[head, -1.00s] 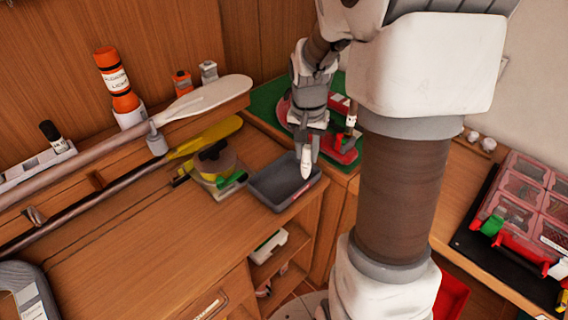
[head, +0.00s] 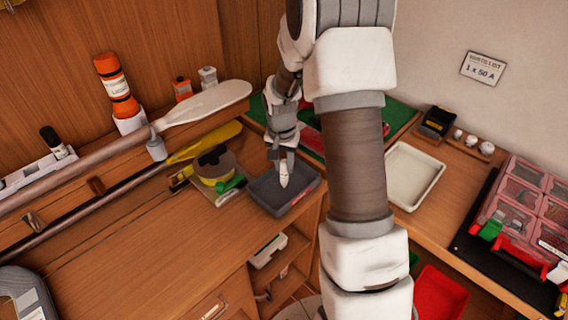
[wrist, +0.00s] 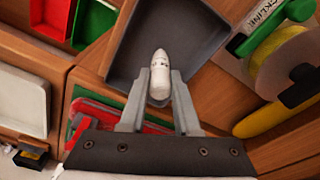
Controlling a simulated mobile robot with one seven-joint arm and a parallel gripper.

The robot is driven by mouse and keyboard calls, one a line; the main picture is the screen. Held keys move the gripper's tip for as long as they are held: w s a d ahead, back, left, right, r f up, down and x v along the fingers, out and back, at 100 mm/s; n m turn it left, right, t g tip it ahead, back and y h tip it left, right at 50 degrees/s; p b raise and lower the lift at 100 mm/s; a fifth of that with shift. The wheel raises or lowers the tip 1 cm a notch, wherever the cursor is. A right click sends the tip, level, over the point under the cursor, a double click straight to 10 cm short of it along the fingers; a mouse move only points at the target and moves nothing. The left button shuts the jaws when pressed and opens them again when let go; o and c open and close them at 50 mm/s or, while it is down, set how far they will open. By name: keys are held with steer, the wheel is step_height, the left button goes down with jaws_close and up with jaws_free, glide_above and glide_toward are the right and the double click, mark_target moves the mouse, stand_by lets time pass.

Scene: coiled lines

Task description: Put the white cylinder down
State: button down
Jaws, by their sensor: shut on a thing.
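The white cylinder (wrist: 159,76) has a rounded tip and faint dark marks. In the wrist view my gripper (wrist: 160,90) is shut on it, with one finger on each side. In the head view the white cylinder (head: 284,176) hangs tip-down below my gripper (head: 284,158). It is over the dark grey tray (head: 262,199) on the wooden bench. The grey tray (wrist: 193,22) also lies beyond the tip in the wrist view and looks empty. I cannot tell whether the cylinder touches its floor.
A tape roll (head: 214,166) and green-tipped items lie just left of the tray. Paddles (head: 204,102) lie along the back left. A white tray (head: 412,176) and a red-lidded organiser case (head: 520,205) are on the right. The bench front left (head: 130,265) is clear.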

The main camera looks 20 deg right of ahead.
steer(key=shift+f, duration=0.15)
steer(key=c, duration=0.6)
jaws_free()
